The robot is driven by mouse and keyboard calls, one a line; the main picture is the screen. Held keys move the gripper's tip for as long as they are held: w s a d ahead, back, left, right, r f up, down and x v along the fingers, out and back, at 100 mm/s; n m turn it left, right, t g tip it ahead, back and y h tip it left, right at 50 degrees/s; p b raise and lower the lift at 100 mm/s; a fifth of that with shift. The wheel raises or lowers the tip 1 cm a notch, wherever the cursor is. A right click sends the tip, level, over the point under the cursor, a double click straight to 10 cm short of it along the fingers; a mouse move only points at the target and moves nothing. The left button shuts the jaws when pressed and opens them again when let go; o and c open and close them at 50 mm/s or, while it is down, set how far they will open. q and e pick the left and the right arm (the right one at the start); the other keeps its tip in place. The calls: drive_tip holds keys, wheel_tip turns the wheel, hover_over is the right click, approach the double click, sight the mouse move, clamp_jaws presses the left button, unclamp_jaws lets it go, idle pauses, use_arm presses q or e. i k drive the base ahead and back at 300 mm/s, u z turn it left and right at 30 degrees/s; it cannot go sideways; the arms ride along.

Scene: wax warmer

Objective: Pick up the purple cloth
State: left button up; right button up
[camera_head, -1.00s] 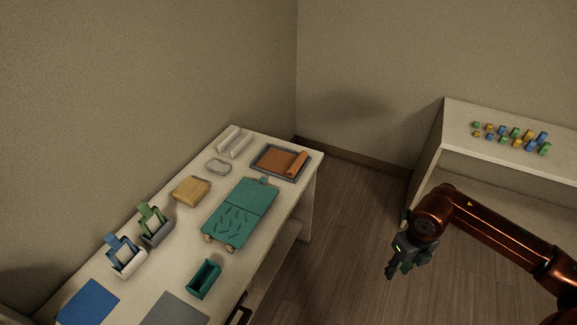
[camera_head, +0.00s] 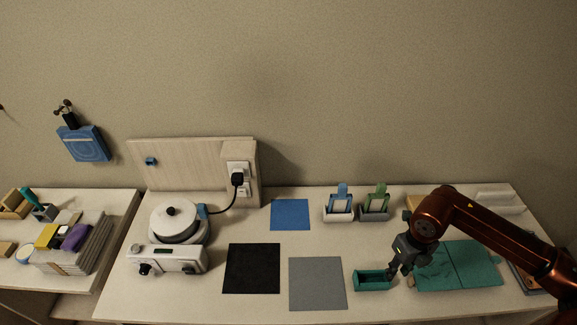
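A purple cloth (camera_head: 76,237), small and bunched, lies on top of a stack of grey folded pieces (camera_head: 88,252) on the left table. A yellow piece (camera_head: 47,236) lies beside it on the left. My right gripper (camera_head: 397,275) is far to the right of the cloth, over the main table near a teal open box. Its fingers point down and look dark and small, so I cannot tell whether they are open or shut. No object shows clearly in it. My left gripper is not in view.
The white warmer (camera_head: 174,226) stands on the main table (camera_head: 330,242), with a cord to a wall-side outlet. A black mat (camera_head: 252,268), a grey mat (camera_head: 318,284) and a teal box (camera_head: 372,281) lie along the front. A narrow gap separates the left table (camera_head: 113,207).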

sight(79, 233)
drive_tip(key=u, duration=2.35)
drive_tip(key=i, duration=1.65)
